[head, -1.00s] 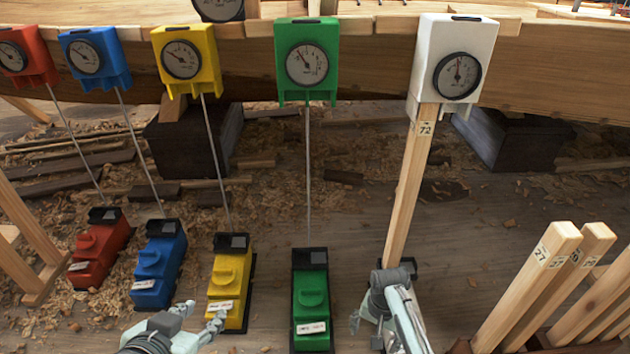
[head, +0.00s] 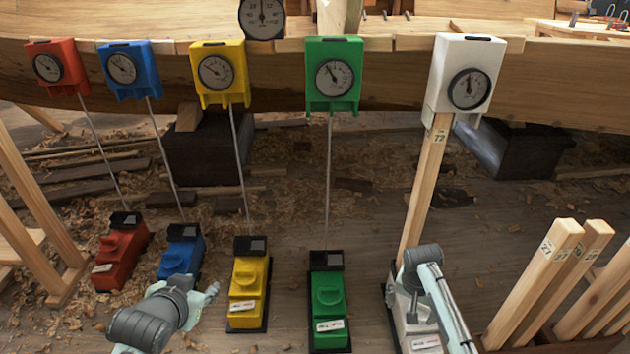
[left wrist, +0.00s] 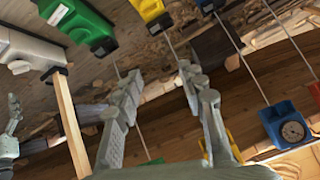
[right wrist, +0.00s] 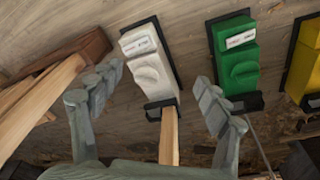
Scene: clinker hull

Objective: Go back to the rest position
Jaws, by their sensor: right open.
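My left gripper (head: 195,294) is in front of the blue base in the head view. Its fingers are apart with nothing between them in the left wrist view (left wrist: 158,82). My right gripper (head: 412,268) is by the white base (head: 422,335), partly hidden by its own wrist. In the right wrist view its fingers (right wrist: 158,78) are spread with the white base (right wrist: 148,60) seen between them; I cannot tell whether they touch it. A wooden post (head: 424,190) marked 72 stands between the white base and the white gauge box (head: 462,85).
Red (head: 120,255), blue (head: 181,250), yellow (head: 249,290) and green (head: 328,300) bases stand on the shaving-strewn floor. Thin rods run up from them to gauge boxes on the plank hull (head: 400,75). Numbered wooden posts (head: 540,280) lean at the right; a wooden frame (head: 35,215) is at left.

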